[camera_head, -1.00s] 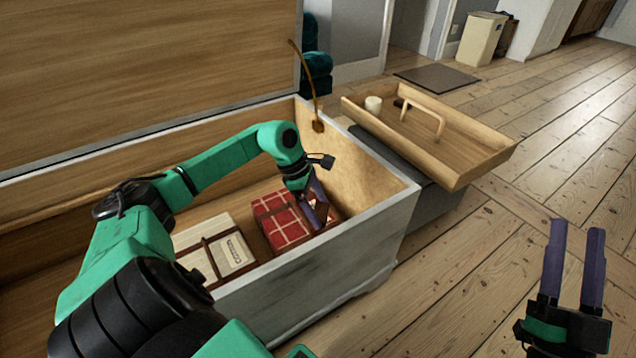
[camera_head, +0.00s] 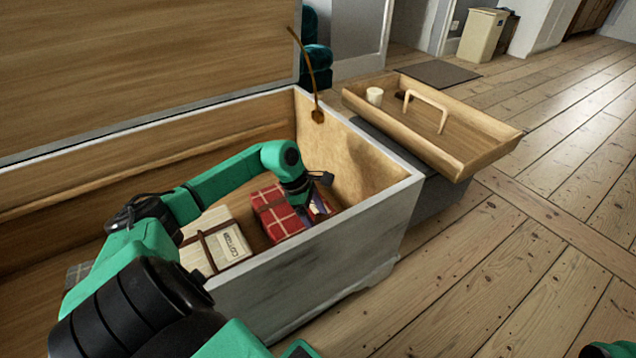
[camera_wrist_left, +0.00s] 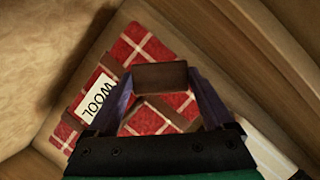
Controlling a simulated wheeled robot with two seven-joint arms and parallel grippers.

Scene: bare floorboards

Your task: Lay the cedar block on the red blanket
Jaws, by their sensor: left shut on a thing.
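The red plaid blanket (camera_head: 270,208), with white lines, a brown strap and a "WOOL" label, lies folded inside the chest near its right end. It fills the middle of the left wrist view (camera_wrist_left: 140,50). My left gripper (camera_head: 306,212) reaches down into the chest over the blanket's right part. Its purple fingers are shut on the brown cedar block (camera_wrist_left: 160,76), with the blanket directly beneath. I cannot tell whether the block touches the blanket. In the head view my forearm and wrist mostly hide the block. My right gripper's fingers are out of view.
The open wooden chest (camera_head: 330,245) has high walls close around my left gripper. A cream strapped bundle (camera_head: 228,244) lies left of the blanket. A wooden tray (camera_head: 465,148) with a handle and a white cup-like item (camera_head: 374,95) stands beyond the chest's right end.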

